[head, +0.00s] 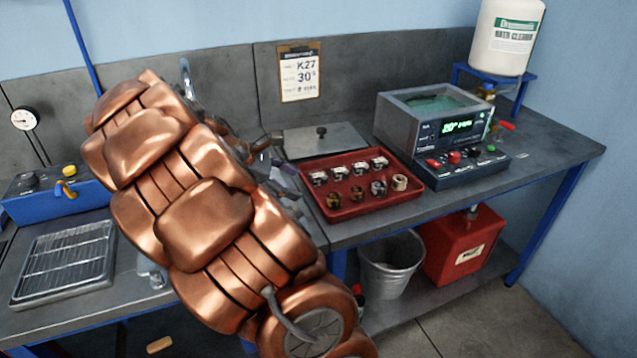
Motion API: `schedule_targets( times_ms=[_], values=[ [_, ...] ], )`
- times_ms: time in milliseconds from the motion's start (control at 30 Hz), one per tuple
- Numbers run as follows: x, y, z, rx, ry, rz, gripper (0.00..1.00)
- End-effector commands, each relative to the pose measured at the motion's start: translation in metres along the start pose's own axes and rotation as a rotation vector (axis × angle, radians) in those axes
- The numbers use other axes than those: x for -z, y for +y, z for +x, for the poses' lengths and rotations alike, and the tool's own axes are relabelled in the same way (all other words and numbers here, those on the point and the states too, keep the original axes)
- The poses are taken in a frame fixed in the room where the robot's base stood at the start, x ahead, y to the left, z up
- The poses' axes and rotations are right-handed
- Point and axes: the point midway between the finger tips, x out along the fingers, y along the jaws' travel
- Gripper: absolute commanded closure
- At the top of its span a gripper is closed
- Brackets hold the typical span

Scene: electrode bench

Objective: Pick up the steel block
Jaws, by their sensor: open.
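My copper-coloured arm fills the left middle of the head view. My gripper (282,172) shows as dark grey parts at the arm's right edge, partly hidden by the arm. It is open, by the left side of the red tray (333,217). I cannot tell which, if any, is the steel block. Nothing shows between the fingers.
A grey bath unit (425,125) with a green display stands right of the tray. A flat lidded plate (322,141) lies behind it. A wire rack (65,262) is at left. Below are a metal bucket (391,264) and red can (463,248). The right bench end is clear.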

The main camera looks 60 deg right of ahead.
Motion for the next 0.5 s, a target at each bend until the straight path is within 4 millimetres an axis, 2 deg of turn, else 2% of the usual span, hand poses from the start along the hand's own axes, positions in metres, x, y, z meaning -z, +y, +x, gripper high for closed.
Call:
schedule_targets(
  times_ms=[33, 200, 333, 500],
  values=[
    [0.006, 0.014, 0.011, -0.012, -0.033, -0.044, 0.38],
    [0.021, 0.054, 0.036, -0.045, -0.124, -0.204, 0.38],
    [0.031, 0.074, 0.050, -0.059, -0.169, -0.297, 0.38],
    [0.037, 0.087, 0.059, -0.070, -0.196, -0.358, 0.38]
  ],
)
